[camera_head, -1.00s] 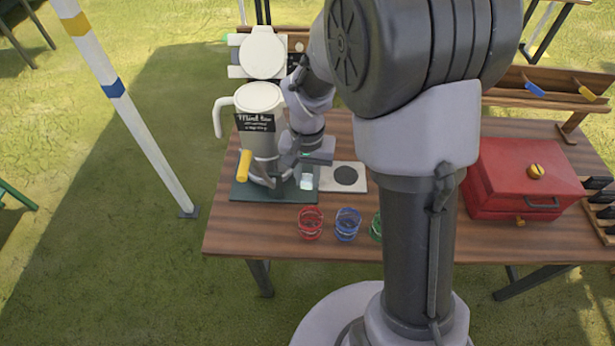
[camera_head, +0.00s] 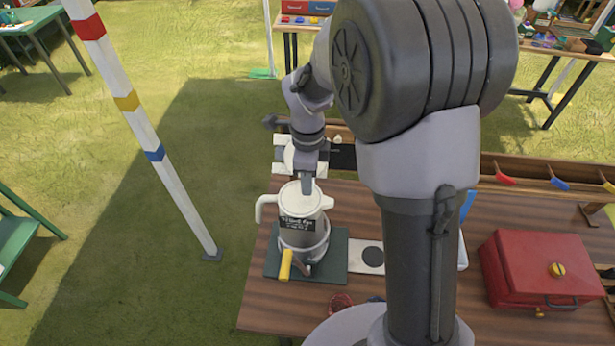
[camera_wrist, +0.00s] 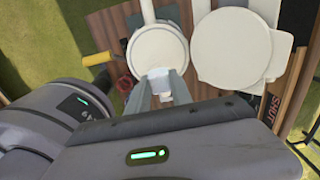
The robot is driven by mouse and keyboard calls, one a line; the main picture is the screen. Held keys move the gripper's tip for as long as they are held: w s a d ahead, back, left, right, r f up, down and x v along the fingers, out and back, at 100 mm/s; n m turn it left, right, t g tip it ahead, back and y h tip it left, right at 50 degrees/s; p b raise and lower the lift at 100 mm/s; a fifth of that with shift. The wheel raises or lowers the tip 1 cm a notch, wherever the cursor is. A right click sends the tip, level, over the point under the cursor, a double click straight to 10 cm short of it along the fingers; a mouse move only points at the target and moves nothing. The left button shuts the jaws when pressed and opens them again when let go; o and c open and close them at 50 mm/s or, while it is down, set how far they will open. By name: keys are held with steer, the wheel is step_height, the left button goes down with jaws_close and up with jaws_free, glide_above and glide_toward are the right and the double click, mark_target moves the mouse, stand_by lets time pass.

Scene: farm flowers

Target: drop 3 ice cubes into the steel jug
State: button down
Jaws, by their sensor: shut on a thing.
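The jug (camera_head: 302,238) is pale grey with a handle at the left and a dark "Mint tea" label. It stands upright on a dark green mat (camera_head: 335,262), with a yellow-handled tap at its front. Its round pale top (camera_wrist: 158,45) shows from above in the wrist view. My gripper (camera_head: 307,188) points down over the jug's top, near its back edge. In the wrist view its fingers are shut on a small pale ice cube (camera_wrist: 166,73), partly hidden by them. I cannot tell the inside of the jug or any other ice cubes.
A round white lid (camera_wrist: 233,45) lies beside the jug's top in the wrist view. A white plate with a dark disc (camera_head: 372,257) is right of the mat. A red glass (camera_head: 340,303) stands in front; a red box (camera_head: 540,270) sits at the right.

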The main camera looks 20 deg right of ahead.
step_height(320, 180, down, 5)
steer(key=shift+r+b, duration=0.1)
steer(key=shift+b, duration=1.15)
steer(key=c, duration=1.1)
jaws_free()
steer(key=shift+o, duration=0.2)
steer(key=shift+w, duration=0.1)
step_height(320, 180, up, 17)
steer(key=p, duration=0.3)
steer(key=shift+r, duration=0.2)
